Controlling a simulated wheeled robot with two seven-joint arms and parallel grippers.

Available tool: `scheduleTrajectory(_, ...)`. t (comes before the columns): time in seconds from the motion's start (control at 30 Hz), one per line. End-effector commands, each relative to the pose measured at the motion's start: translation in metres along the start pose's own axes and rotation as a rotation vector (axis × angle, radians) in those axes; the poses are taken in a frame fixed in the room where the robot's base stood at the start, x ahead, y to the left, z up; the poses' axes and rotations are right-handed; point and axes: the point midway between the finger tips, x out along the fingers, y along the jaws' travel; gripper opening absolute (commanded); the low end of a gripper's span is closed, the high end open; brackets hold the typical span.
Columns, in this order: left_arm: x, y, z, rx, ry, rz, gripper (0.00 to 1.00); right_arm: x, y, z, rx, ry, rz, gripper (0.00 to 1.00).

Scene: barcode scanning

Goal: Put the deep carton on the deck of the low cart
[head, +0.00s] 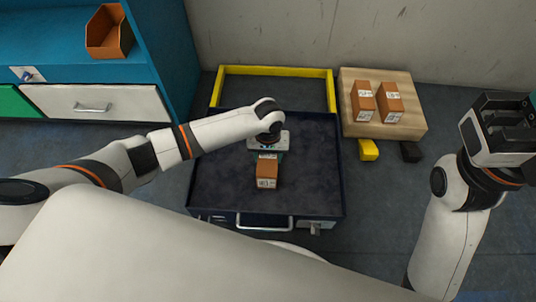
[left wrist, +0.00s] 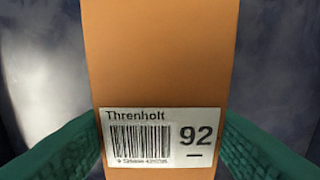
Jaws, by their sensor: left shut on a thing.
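An orange-brown carton (head: 267,172) is in my left gripper (head: 268,160) above the middle of a dark tray-like top (head: 215,178). In the left wrist view the carton (left wrist: 160,55) stands between the green finger pads and shows a white label reading "Threnholt 92" with a barcode. The left gripper is shut on it. I cannot tell whether the carton touches the surface below. A light wooden deck (head: 408,90), perhaps the low cart's, lies at the back right. My right gripper (head: 497,118) is raised at the right edge; its jaw opening is unclear.
Two similar cartons (head: 362,102) (head: 390,103) stand on the wooden deck, with bare wood right and in front. A yellow piece (head: 368,150) and a black piece (head: 411,152) show at its front. A yellow frame (head: 275,70) lies behind the dark top. An orange bin (head: 108,35) sits on the blue shelf.

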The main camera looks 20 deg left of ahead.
Motion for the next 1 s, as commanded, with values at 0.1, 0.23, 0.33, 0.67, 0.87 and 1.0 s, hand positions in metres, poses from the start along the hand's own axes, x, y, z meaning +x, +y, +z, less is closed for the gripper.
scheduleTrajectory(0.1,0.001,0.000,0.000,0.000,0.001,0.000,0.66,-0.001,0.000,0.000,0.000,0.004,-0.001,0.34)
scheduleTrajectory(0.23,0.001,0.000,0.000,0.000,0.001,0.000,0.76,-0.001,0.000,0.000,0.001,0.004,-0.001,0.34)
scheduleTrajectory(0.33,0.001,0.000,0.000,0.000,0.001,0.000,0.76,-0.001,0.000,0.000,0.001,0.004,-0.001,0.34)
scheduleTrajectory(0.67,-0.023,0.000,0.000,0.000,0.000,0.000,0.76,-0.001,-0.002,-0.003,0.004,0.034,-0.010,0.34)
scheduleTrajectory(0.87,-0.066,0.000,0.000,0.000,0.000,-0.002,0.76,-0.012,-0.003,-0.005,0.014,0.109,-0.040,0.34)
scheduleTrajectory(1.0,-0.092,0.000,0.000,-0.001,0.000,-0.001,0.76,-0.020,-0.003,-0.003,0.020,0.154,-0.059,0.34)
